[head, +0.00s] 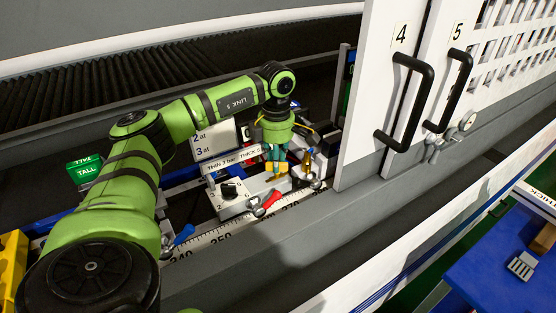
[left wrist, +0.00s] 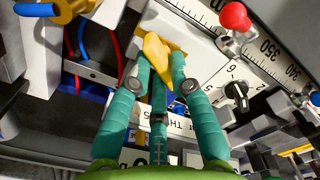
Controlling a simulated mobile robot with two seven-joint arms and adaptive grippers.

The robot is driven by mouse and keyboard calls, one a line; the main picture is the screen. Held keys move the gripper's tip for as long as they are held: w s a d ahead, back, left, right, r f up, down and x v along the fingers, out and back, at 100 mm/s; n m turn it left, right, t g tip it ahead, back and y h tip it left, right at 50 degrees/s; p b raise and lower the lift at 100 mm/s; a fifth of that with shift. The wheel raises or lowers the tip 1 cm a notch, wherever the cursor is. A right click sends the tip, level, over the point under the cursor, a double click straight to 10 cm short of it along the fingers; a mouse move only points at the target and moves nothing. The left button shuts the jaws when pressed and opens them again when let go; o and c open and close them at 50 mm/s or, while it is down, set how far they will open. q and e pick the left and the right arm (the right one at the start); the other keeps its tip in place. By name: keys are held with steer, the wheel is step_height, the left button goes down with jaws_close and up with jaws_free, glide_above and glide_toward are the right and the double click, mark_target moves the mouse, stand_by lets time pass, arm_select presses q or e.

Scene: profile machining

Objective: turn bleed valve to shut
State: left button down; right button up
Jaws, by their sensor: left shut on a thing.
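My left gripper (head: 276,166) reaches down over the white machine block, its teal fingers closed around a yellow lever, which I take to be the bleed valve (head: 282,167). In the left wrist view the fingers (left wrist: 158,82) close in from both sides on the yellow lever (left wrist: 160,52), and its pointed end shows between them. The lever sits on the side of the white block (left wrist: 185,22). The valve's marks are hidden or too small to read. My right gripper is not in view.
A black selector knob (head: 229,190) and a red-handled clamp (head: 266,204) stand close by on the block and rail. A blue-handled clamp (head: 183,235) is farther left along the scale (head: 222,236). White doors with black handles (head: 405,103) stand to the right.

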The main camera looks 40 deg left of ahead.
arm_select(q)
steer(key=shift+w+d+r+m, duration=0.1)
steer(key=shift+w+d+m, duration=0.1)
steer(key=shift+m, duration=0.55)
steer(key=shift+w+d+r+m, duration=0.1)
steer(key=shift+d+m, duration=0.05)
steer(key=shift+m, duration=0.6)
steer(key=m, duration=0.2)
steer(key=shift+m, duration=0.4)
steer(key=shift+m+p, duration=0.3)
steer(key=shift+m, duration=0.6)
steer(key=m, duration=0.4)
steer(key=shift+w+d, duration=0.1)
steer(key=shift+d, duration=0.05)
steer(key=c, duration=1.2)
jaws_free()
steer(key=shift+o, duration=0.2)
steer(key=shift+d, duration=0.2)
